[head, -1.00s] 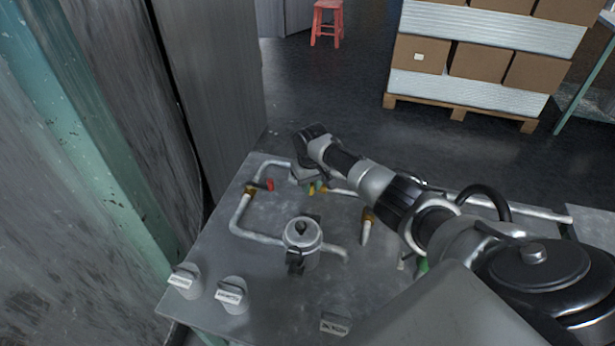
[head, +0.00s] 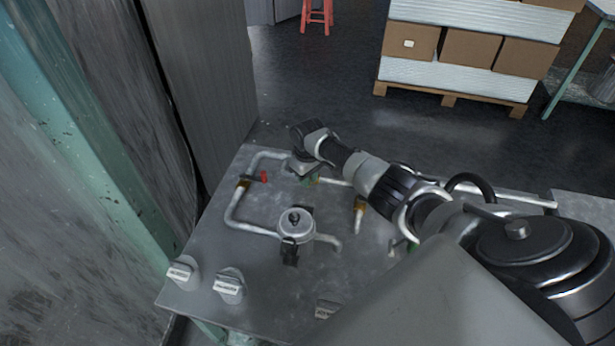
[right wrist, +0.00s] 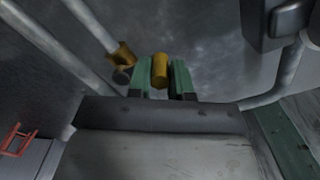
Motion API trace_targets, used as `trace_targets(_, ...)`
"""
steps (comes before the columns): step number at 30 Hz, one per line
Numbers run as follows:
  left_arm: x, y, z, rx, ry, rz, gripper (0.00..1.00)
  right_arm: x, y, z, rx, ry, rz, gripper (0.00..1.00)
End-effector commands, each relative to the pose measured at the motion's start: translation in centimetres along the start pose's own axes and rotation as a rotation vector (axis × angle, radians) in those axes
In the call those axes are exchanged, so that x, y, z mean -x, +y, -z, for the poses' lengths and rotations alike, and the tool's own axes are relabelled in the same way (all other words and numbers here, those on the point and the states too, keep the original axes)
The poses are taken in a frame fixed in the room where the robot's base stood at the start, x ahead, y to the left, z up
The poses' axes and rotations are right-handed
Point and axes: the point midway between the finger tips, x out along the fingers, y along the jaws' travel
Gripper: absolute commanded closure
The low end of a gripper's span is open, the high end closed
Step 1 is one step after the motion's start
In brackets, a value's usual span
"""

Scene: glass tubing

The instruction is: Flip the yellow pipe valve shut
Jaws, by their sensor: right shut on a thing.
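The yellow valve handle (right wrist: 160,70) sits between the two green fingers of my right gripper (right wrist: 160,80) in the right wrist view, and the fingers are shut on it. In the head view my right gripper (head: 308,178) is at the back of the metal table, over the rear pipe, and hides most of the yellow handle. A brass valve fitting (right wrist: 122,56) on a pipe shows just left of the fingers in the wrist view. My left gripper is not in view.
A red valve handle (head: 264,177) is left of my right gripper. A round canister (head: 296,226) stands in front of it on the table. Labelled knobs (head: 181,273) are at the front left. Another brass fitting (head: 360,203) is under my right arm. A wall stands at left.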

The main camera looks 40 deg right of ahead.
Motion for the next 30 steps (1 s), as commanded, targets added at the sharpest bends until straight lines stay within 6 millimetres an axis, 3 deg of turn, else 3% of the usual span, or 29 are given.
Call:
trace_targets(1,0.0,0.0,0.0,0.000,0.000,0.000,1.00,0.0,0.1,0.0,0.000,0.000,-0.002,1.00)
trace_targets(2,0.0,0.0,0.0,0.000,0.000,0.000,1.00,0.0,0.1,0.0,0.000,0.000,-0.002,0.75)
trace_targets(6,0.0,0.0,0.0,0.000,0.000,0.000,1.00,0.0,0.1,0.0,-0.001,0.000,-0.001,0.55)
trace_targets(17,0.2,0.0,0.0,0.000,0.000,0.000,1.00,0.7,0.1,0.0,-0.001,0.001,-0.001,0.55)
trace_targets(30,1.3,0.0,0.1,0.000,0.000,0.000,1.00,8.8,0.1,0.0,-0.001,0.002,-0.003,0.55)
